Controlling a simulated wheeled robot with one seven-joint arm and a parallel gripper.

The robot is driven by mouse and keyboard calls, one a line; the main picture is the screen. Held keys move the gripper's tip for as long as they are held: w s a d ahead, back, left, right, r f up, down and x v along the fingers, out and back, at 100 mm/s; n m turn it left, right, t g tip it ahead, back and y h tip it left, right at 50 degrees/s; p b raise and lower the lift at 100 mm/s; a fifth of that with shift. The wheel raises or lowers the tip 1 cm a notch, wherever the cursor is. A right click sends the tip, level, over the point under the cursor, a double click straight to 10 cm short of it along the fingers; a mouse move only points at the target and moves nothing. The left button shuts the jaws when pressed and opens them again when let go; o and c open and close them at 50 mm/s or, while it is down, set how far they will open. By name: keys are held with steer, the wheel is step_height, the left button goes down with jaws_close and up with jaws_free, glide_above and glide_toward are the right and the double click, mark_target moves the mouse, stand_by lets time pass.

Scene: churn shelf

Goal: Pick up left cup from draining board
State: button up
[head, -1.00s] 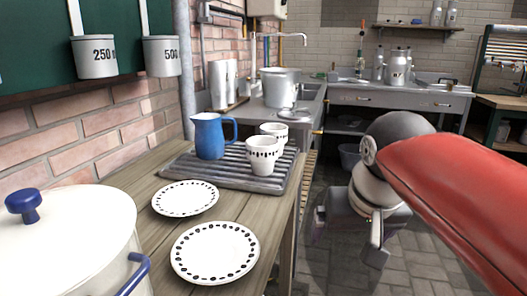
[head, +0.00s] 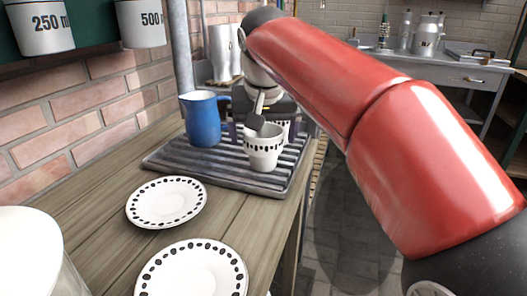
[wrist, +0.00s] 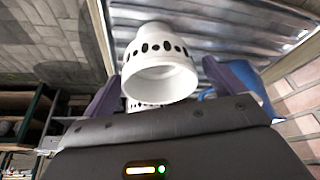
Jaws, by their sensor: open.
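Two white cups with black dots stand on the grey ribbed draining board (head: 170,160). The front cup (head: 264,150) is a little further left in the head view. The back cup (head: 287,127) is mostly hidden behind it and my gripper. My gripper (head: 263,133) is open, over the far part of the board, with its purple fingers apart. In the wrist view the front cup (wrist: 158,75) appears between the fingers, its rim towards the camera. Part of the back cup (wrist: 140,104) shows below it, cut off by the gripper body. Contact with either cup cannot be told.
A blue jug (head: 202,120) stands on the board left of the cups, close to one finger in the wrist view (wrist: 208,95). Two dotted plates (head: 167,202) (head: 192,272) lie on the wooden table. A white pot (head: 28,255) is at the near left. A brick wall borders the left.

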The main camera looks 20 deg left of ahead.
steer(key=x, duration=0.2)
steer(key=shift+w+f, duration=0.1)
steer(key=shift+f, duration=0.15)
steer(key=c, duration=1.1)
steer(key=shift+r, duration=0.1)
